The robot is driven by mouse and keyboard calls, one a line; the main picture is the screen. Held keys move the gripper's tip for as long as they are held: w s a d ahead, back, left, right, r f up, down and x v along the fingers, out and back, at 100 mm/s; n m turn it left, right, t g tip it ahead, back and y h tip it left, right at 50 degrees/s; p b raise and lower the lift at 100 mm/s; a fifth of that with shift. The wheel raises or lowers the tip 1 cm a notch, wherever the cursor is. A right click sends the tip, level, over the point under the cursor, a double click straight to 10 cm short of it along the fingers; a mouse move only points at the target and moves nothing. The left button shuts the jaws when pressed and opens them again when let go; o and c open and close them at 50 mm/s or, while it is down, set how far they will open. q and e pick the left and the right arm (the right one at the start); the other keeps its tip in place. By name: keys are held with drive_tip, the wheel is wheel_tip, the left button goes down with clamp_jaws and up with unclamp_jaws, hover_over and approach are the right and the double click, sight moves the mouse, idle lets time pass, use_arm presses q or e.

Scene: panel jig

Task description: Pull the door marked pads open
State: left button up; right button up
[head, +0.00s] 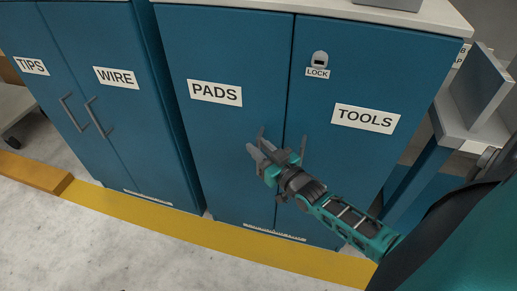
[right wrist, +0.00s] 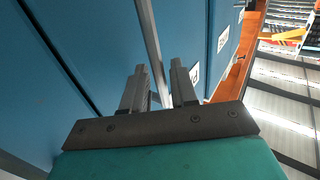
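The blue door marked PADS (head: 225,130) is flush with its cabinet and looks shut. Its white label reads PADS (head: 214,92). My right gripper (head: 262,150) is in front of this door's right edge, near the seam with the TOOLS door, and covers most of the handle area. In the right wrist view, the two fingers (right wrist: 160,85) stand apart. A grey handle bar (right wrist: 151,45) runs down between them, seemingly nearer the left finger; I cannot tell whether it touches. My left gripper is out of view.
The TOOLS door (head: 370,85), with a lock plate (head: 319,60), is to the right. A cabinet with TIPS (head: 31,65) and WIRE (head: 116,77) doors is to the left. A yellow floor strip (head: 200,230) runs along the cabinet fronts; pale floor lies before it.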

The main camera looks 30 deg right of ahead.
drive_tip(key=shift+w, duration=0.3)
clamp_jaws()
drive_tip(key=shift+a, duration=0.1)
